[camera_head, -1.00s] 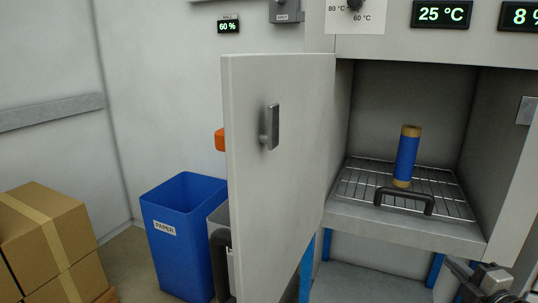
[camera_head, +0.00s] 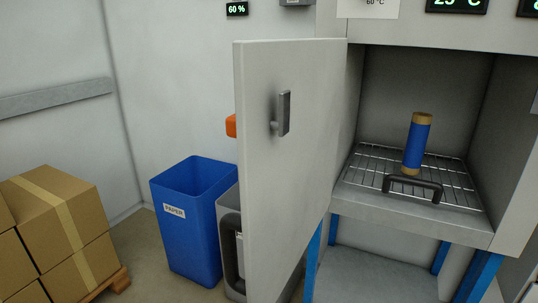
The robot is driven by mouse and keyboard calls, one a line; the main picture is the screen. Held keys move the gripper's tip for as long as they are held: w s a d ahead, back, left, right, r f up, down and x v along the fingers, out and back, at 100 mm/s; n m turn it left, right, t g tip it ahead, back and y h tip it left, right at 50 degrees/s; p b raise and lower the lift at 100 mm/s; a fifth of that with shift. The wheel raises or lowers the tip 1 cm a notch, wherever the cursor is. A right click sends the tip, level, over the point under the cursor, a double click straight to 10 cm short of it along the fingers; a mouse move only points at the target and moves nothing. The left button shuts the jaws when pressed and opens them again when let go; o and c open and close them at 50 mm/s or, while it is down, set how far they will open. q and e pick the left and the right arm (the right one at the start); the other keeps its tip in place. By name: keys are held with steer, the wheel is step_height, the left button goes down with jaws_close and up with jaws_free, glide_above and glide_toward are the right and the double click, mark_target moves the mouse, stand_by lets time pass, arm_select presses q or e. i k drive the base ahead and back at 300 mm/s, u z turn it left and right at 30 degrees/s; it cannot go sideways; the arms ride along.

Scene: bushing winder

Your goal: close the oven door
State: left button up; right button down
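The oven door (camera_head: 300,150) stands wide open on the left side of the oven, swung out toward me. A grey handle (camera_head: 283,114) is on the door's visible face. The oven chamber (camera_head: 425,85) is open to view. Inside, a blue roll with tan ends (camera_head: 417,142) stands upright on a wire rack (camera_head: 448,188). A dark handle (camera_head: 413,186) is at the rack's front. Neither of my grippers shows in the head view now.
A blue paper bin (camera_head: 190,225) and a grey bin (camera_head: 230,225) stand left of the door. Cardboard boxes (camera_head: 50,225) are stacked on a pallet at the lower left. Blue legs (camera_head: 313,260) hold up the oven. An orange part (camera_head: 231,125) shows behind the door's edge.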

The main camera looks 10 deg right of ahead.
mark_target(286, 183)
steer(key=u, duration=2.15)
steer(key=i, duration=1.2)
steer(key=z, duration=3.85)
